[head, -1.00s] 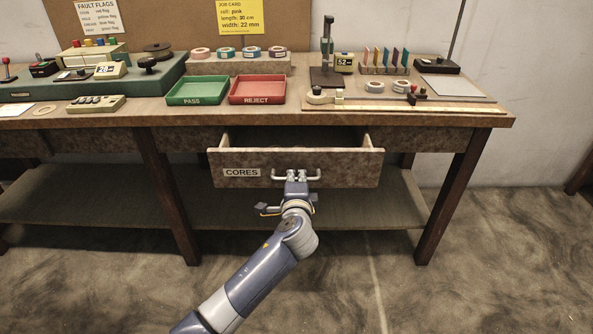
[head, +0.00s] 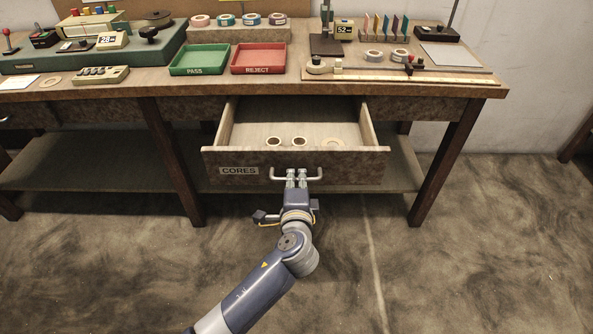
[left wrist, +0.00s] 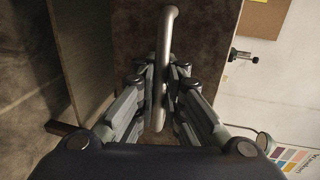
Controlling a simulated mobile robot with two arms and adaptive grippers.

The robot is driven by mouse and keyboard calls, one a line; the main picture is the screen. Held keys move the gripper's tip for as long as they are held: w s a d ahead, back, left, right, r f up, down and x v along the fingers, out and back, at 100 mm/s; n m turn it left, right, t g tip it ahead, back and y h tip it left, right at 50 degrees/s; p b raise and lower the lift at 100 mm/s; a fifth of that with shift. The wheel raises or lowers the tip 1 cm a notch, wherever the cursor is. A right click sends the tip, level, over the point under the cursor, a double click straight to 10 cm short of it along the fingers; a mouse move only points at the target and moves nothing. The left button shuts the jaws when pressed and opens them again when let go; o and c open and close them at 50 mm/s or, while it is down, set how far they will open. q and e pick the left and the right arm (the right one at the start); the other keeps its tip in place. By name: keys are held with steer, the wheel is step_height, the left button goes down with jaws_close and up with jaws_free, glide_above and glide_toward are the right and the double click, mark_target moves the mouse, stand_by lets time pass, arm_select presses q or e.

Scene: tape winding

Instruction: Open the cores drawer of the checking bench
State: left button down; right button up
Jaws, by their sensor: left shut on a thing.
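The cores drawer (head: 350,170) stands pulled well out of the bench in the head view, its front labelled CORES. A metal bar handle (head: 314,175) runs across the middle of the drawer front. My left gripper (head: 297,177) is shut on this handle. In the left wrist view the handle (left wrist: 167,45) passes between the fingers (left wrist: 160,95) of the same gripper. My right gripper is not in view.
The checking bench top (head: 130,92) carries a green PASS tray (head: 200,60), a red REJECT tray (head: 258,60), tape rolls and gauges. A bench leg (head: 445,165) stands right of the drawer. A lower shelf (head: 100,185) lies beneath. The floor in front is clear.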

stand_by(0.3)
arm_select(q)
steer(key=c, duration=2)
jaws_free()
steer(key=shift+s, duration=0.1)
steer(key=v, duration=1.2)
